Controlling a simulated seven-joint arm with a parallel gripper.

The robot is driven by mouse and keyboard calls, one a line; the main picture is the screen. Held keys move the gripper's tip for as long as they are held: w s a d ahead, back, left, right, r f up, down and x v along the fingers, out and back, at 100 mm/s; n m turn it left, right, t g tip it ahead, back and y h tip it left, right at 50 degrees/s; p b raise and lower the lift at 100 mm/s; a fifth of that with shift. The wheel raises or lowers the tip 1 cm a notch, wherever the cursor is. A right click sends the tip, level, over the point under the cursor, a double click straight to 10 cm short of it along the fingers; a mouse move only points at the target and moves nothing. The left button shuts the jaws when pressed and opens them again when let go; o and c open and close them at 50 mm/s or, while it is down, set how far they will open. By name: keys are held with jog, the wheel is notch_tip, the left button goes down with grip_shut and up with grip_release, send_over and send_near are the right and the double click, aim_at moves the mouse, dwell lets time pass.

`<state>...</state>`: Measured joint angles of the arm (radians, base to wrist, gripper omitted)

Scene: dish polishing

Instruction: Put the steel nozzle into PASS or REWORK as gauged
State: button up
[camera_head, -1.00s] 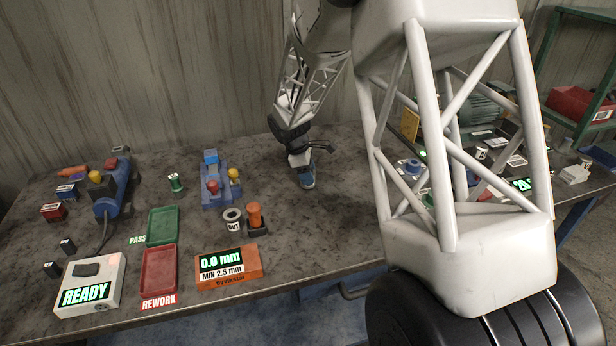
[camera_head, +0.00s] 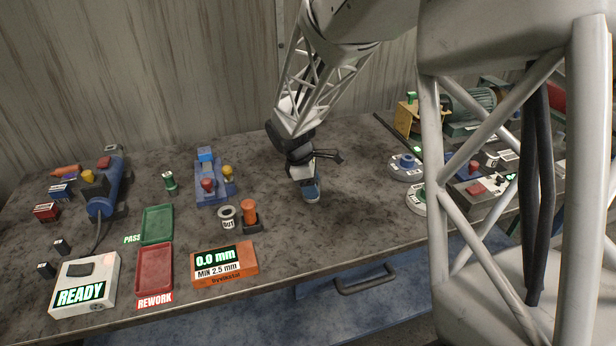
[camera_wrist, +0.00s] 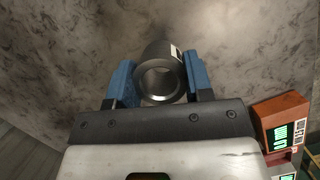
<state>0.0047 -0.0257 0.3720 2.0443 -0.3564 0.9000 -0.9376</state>
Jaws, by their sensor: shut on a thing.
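My gripper (camera_head: 312,196) hangs over the bare middle of the bench, right of the orange gauge (camera_head: 226,279). In the wrist view its blue fingers (camera_wrist: 159,88) are shut on a grey hollow cylinder, the steel nozzle (camera_wrist: 158,66), with its open bore facing the camera and a pale label on its right side. In the head view the held nozzle cannot be made out. The gauge reads 0.0 mm and MIN 2.5 mm; it also shows in the wrist view (camera_wrist: 281,112). The green PASS tray (camera_head: 157,224) and red REWORK tray (camera_head: 155,268) look empty.
A labelled grey cup (camera_head: 228,217) and an orange-knobbed probe (camera_head: 249,212) stand behind the gauge. A blue fixture (camera_head: 211,187) is behind them. A white READY box (camera_head: 84,284) is front left. Round fixtures (camera_head: 407,168) lie right. Bench around my gripper is clear.

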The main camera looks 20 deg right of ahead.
jog(key=shift+s+a+r, duration=0.1)
jog(key=shift+s, duration=0.95)
jog(key=shift+s+a+r, duration=0.1)
jog(key=shift+s, duration=0.95)
jog(key=shift+w+a, duration=0.1)
jog(key=shift+w+a+r+n, duration=0.3)
jog(key=shift+a+n, duration=0.1)
jog(key=shift+a, duration=0.15)
jog(key=w+a+r+n+t, duration=0.1)
jog(key=w+a+r+n, duration=0.15)
jog(key=a, duration=0.45)
jog(key=w+a+r+n+t, duration=0.1)
jog(key=w+a+r+n, duration=0.2)
jog(key=a, duration=0.4)
jog(key=s+a+f+n+t+y, duration=0.1)
jog(key=s+a+f+n, duration=0.1)
jog(key=a+n, duration=0.4)
jog(key=s+a+f+n+t+y, duration=0.1)
jog(key=s+a+f+n, duration=0.2)
jog(key=a, duration=1)
jog(key=s+n, duration=0.2)
jog(key=shift+a+f+n, duration=0.15)
jog(key=shift+a+n, duration=0.05)
jog(key=shift+n, duration=0.15)
jog(key=shift+w, duration=0.15)
